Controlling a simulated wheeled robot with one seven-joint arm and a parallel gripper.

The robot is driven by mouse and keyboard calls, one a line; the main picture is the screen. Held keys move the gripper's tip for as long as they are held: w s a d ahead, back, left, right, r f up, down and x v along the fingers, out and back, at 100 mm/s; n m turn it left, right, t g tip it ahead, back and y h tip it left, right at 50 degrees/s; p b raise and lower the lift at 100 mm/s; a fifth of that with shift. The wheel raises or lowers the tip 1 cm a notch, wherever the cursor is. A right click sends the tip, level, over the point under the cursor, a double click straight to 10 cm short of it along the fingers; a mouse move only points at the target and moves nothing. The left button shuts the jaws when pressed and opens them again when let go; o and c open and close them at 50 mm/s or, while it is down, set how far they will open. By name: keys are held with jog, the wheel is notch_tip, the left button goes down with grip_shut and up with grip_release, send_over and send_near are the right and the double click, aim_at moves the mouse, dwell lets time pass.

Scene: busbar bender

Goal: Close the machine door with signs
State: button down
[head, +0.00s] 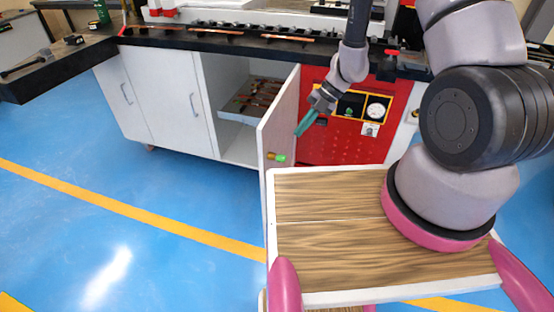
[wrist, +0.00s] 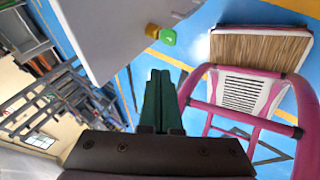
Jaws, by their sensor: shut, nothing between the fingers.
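A white-grey cabinet door (head: 278,125) of the machine stands swung out towards me, open. I see its face on the cabinet's open side; no signs show on it. A green and orange knob (head: 277,157) is near its free edge. The door (wrist: 105,35) and knob (wrist: 166,36) also show in the wrist view, ahead of the fingers. My gripper (head: 299,132) has teal fingers, shut and empty, at the door's right side. The fingers (wrist: 160,75) point towards the door in the wrist view. I cannot tell whether they touch it.
The open compartment holds a white drawer (head: 236,113) with copper-coloured pieces. A red panel (head: 345,148) with a gauge is right of the door. My wooden-topped base is close to the door's lower part. Blue floor on the left is clear.

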notch_tip(320, 180, down, 3)
jog(key=s+m, duration=0.1)
jog(key=m, duration=0.1)
send_near(264, 170)
notch_tip(264, 170, down, 4)
jog(key=s+d, duration=0.1)
jog(key=s, duration=0.1)
jog(key=shift+w+a+r, duration=0.1)
jog(key=shift+w+a, duration=0.15)
jog(key=shift+a, duration=0.65)
jog(key=shift+w+a+r, duration=0.1)
jog(key=shift+w+a, duration=0.15)
jog(key=shift+a, duration=0.7)
